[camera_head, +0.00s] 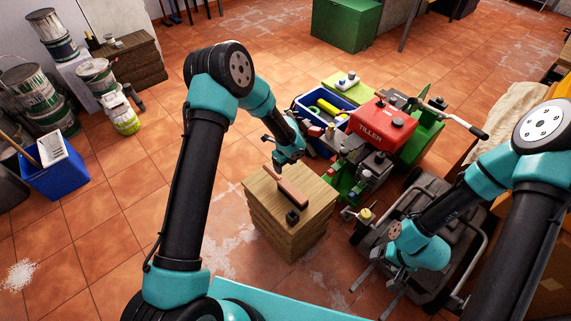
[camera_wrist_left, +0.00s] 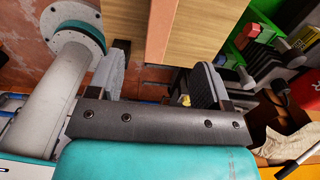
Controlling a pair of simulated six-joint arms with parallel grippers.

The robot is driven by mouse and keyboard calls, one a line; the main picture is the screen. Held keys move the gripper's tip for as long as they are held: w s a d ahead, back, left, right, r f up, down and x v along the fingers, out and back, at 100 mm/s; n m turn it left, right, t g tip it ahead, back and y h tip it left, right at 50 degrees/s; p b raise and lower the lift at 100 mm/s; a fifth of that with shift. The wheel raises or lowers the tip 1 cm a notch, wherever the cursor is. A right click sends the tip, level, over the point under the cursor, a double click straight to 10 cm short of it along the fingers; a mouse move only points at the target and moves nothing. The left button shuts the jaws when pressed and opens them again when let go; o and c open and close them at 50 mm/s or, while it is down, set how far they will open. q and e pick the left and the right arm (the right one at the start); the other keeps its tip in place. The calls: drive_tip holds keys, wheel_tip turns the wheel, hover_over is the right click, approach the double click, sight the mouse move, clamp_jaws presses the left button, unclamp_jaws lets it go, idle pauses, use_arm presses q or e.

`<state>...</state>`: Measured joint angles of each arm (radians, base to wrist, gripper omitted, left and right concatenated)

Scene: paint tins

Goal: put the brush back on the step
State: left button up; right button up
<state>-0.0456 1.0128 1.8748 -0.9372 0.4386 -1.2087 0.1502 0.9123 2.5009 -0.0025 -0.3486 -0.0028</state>
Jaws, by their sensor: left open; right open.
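A wooden step (camera_head: 258,190), a stack of light boards, stands in the middle of the head view. A long reddish-brown piece (camera_head: 292,191), seemingly the brush, lies on its top; its bristles cannot be made out. A small black object (camera_head: 292,217) sits near its front end. My left gripper (camera_head: 284,133) is open and empty by the far edge of the step. In the left wrist view the brown piece (camera_wrist_left: 161,30) shows ahead, between the lines of the spread fingers (camera_wrist_left: 163,75), apart from them. My right gripper (camera_head: 377,288) is open and empty, low at the right.
A red tiller (camera_head: 383,122) and a blue crate (camera_head: 322,108) stand right of and behind the step. A dark wheeled frame (camera_head: 428,195) lies under my right arm. Paint tins (camera_head: 32,88), a blue bin (camera_head: 58,178) and a wooden stack (camera_head: 135,58) are at the left.

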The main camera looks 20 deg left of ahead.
idle(0.4)
use_arm(q)
drive_tip(key=s+a+f+n+h, duration=0.1)
drive_tip(key=s+a+n+h, duration=0.1)
drive_tip(key=s+n, duration=1.1)
drive_tip(key=s+a+f+n+h, duration=0.1)
drive_tip(key=s+a+n, duration=0.1)
drive_tip(key=s+n, duration=1.1)
drive_tip(key=shift+s+a+t+h, duration=0.2)
drive_tip(key=shift+s+t+h, duration=0.2)
drive_tip(key=shift+s, duration=0.25)
